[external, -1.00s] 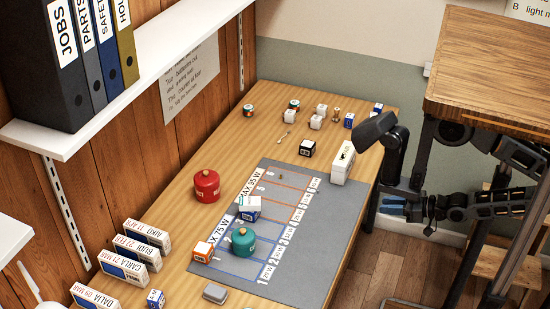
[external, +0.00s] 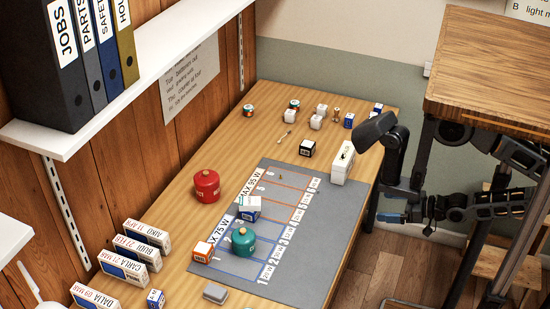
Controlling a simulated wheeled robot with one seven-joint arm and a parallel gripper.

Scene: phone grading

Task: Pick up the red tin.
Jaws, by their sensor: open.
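The red tin (external: 206,186) stands upright on the wooden bench, just left of the grey mat. It is rounded, with a small neck on top, and nothing touches it. My gripper (external: 390,217) is at the right, beyond the bench's right edge and well away from the tin. It shows small with blue fingers, open and with nothing seen in it.
The grey marked mat (external: 335,215) holds a teal tin (external: 243,241), a blue-white box (external: 249,208) and an orange-white box (external: 203,252). Labelled boxes (external: 132,249) line the left.

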